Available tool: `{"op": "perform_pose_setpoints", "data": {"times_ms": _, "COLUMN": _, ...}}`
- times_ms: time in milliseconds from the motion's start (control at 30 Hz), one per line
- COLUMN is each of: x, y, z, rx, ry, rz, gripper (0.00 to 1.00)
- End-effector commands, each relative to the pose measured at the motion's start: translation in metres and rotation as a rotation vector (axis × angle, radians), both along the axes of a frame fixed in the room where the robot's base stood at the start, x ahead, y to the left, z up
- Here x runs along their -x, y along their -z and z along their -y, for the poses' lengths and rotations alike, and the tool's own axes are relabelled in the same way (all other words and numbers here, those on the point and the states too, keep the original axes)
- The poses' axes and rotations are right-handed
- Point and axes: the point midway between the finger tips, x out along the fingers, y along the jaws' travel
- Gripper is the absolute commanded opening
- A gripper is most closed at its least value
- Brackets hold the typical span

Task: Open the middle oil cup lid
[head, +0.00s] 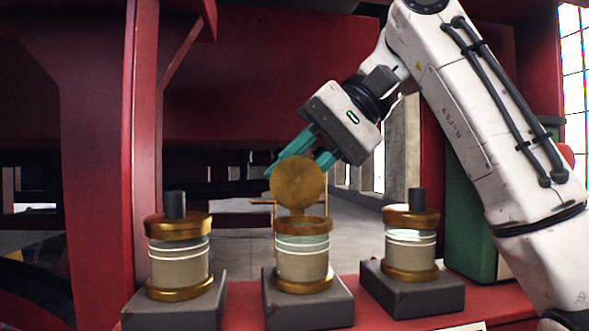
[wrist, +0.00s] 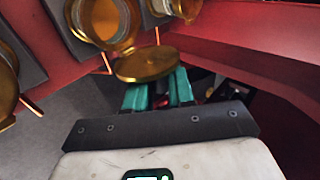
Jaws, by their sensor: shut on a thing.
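The middle oil cup (head: 302,262) is a glass cup with brass rims on a dark block. Its round brass lid (head: 298,184) stands upright on edge above the rim, and the mouth is uncovered. The wrist view shows the lid (wrist: 147,65) beside the open mouth of the middle cup (wrist: 103,20). My gripper (head: 301,158) has teal fingers behind the upper part of the lid. In the wrist view my gripper (wrist: 158,88) is shut on the lid from its far side. The lid's knob is hidden behind the disc and between the fingers.
The left oil cup (head: 179,255) and the right oil cup (head: 411,245) have their lids down, each with a dark knob on top. The cups stand on dark blocks on a red ledge (head: 245,312). A red post (head: 143,130) rises at the left.

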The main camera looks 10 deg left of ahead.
Motion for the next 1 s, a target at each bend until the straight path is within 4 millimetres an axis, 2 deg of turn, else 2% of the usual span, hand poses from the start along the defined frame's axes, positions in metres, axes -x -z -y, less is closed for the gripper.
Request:
{"op": "perform_pose_setpoints", "data": {"times_ms": 400, "x": -0.0015, "y": 0.0002, "z": 0.0003, "rx": 0.001, "ry": 0.005, "rz": -0.006, "gripper": 0.00}}
{"op": "perform_pose_setpoints", "data": {"times_ms": 433, "x": -0.0015, "y": 0.0002, "z": 0.0003, "rx": 0.001, "ry": 0.005, "rz": -0.006, "gripper": 0.25}}
{"op": "perform_pose_setpoints", "data": {"times_ms": 600, "x": -0.0011, "y": 0.0001, "z": 0.0002, "rx": 0.002, "ry": 0.004, "rz": -0.006, "gripper": 0.41}}
{"op": "perform_pose_setpoints", "data": {"times_ms": 1000, "x": -0.0005, "y": 0.0001, "z": 0.0000, "rx": 0.001, "ry": 0.001, "rz": -0.005, "gripper": 0.41}}
